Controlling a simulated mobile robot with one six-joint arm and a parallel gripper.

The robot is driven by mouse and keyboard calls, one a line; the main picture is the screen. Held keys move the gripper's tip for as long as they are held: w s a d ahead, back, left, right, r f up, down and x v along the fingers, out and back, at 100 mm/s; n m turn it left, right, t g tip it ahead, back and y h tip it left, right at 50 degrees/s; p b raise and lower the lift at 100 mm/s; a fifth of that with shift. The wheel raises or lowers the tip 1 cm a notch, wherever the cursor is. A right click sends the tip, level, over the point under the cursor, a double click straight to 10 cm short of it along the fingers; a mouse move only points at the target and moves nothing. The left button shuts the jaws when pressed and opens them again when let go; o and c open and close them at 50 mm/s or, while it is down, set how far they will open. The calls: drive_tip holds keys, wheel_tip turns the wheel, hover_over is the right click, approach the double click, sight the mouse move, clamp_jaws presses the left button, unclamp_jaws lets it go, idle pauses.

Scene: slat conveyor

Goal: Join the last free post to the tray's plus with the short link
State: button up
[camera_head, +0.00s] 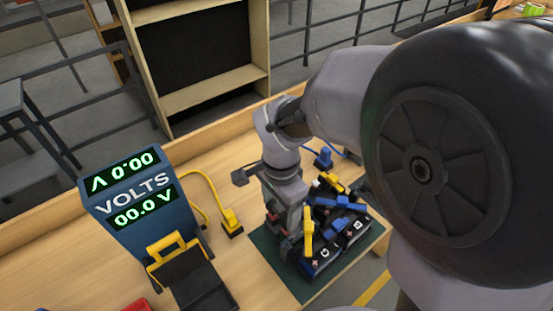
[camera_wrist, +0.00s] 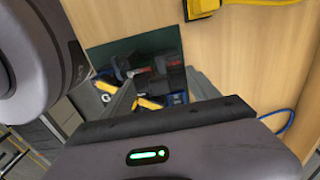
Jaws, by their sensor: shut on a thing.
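My gripper (camera_head: 291,222) points down at the left side of a group of black batteries (camera_head: 322,262). It is shut on what seems to be the short link; the held part is mostly hidden by the fingers. In the wrist view my gripper (camera_wrist: 163,98) has both fingers low among the batteries. A yellow link (camera_head: 307,236) stands out beside my gripper. Blue links (camera_head: 336,228) and another yellow link (camera_head: 332,183) lie across the battery tops. Plus and minus marks show on the near batteries. I cannot tell which post is free or whether the held link touches one.
The batteries stand on a dark green mat (camera_head: 269,245) on a wooden bench. A blue volts meter (camera_head: 130,204) reading zero stands left, with a black and yellow stand before it. A yellow plug (camera_head: 231,222) and a blue plug (camera_head: 323,158) lie nearby on their cables.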

drive_tip(key=shift+f+b, duration=1.05)
drive_tip(key=shift+f, duration=0.4)
drive_tip(key=o, duration=1.4)
wheel_tip(320, 180, up, 18)
drive_tip(key=p, duration=0.6)
drive_tip(key=shift+f, duration=0.2)
